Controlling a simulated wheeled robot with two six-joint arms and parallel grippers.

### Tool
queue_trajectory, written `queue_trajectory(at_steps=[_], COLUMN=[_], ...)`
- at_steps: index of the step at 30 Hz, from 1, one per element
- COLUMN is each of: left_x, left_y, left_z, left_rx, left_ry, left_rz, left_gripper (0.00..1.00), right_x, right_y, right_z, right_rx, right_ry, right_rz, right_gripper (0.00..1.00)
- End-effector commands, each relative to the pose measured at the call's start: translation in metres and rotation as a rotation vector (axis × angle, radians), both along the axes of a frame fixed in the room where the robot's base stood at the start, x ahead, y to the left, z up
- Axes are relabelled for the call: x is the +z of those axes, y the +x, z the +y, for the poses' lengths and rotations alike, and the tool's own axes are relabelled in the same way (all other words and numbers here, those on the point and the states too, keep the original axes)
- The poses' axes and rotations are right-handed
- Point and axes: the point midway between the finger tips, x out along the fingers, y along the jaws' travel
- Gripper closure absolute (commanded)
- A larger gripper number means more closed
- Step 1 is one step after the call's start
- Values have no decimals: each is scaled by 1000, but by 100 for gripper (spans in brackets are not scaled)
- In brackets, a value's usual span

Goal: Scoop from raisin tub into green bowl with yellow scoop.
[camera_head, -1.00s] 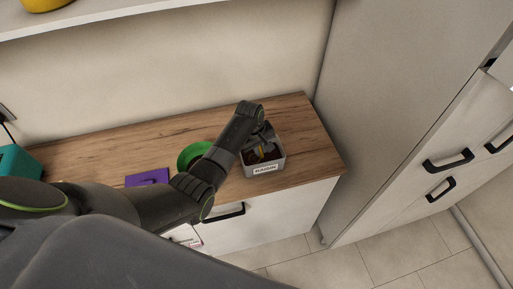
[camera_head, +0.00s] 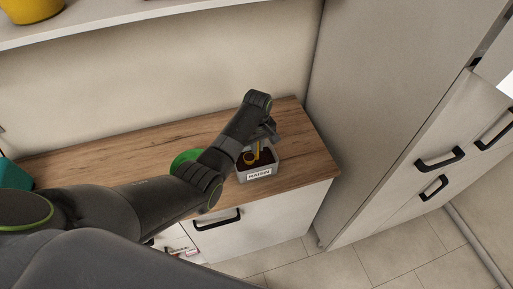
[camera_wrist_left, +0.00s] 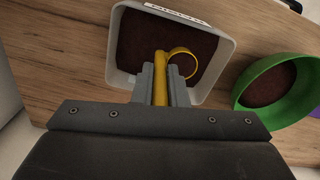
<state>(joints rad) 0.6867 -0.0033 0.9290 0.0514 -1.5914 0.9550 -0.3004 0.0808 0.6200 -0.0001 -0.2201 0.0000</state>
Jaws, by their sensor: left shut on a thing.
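The raisin tub (camera_head: 259,174) is a pale grey box with a label on its front, at the right end of the counter. Dark brown raisins (camera_wrist_left: 146,42) fill its floor in the left wrist view. My left gripper (camera_head: 264,138) is over the tub, shut on the handle of the yellow scoop (camera_wrist_left: 182,56). The scoop's round head is over the raisins; I cannot tell whether it touches them. The green bowl (camera_head: 183,160) is left of the tub, partly hidden by my arm. In the left wrist view the bowl (camera_wrist_left: 299,115) holds dark brown contents. My right gripper is not in view.
The wooden counter (camera_head: 110,155) has bare room behind the bowl. A teal object (camera_head: 14,175) is at its left end. A tall cabinet (camera_head: 385,100) stands close to the right. A shelf (camera_head: 150,20) with a yellow pot (camera_head: 30,9) is above.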

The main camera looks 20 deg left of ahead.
Motion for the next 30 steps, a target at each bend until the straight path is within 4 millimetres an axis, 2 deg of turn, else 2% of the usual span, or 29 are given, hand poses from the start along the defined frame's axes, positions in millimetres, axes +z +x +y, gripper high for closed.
queue_trajectory(at_steps=[30], left_x=[50], left_y=[6], left_z=[-6], left_rx=[0], left_ry=[-1], left_rz=[-1], left_gripper=[100], right_x=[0], right_y=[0], right_z=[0], right_rx=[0], right_ry=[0], right_rz=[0], right_gripper=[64])
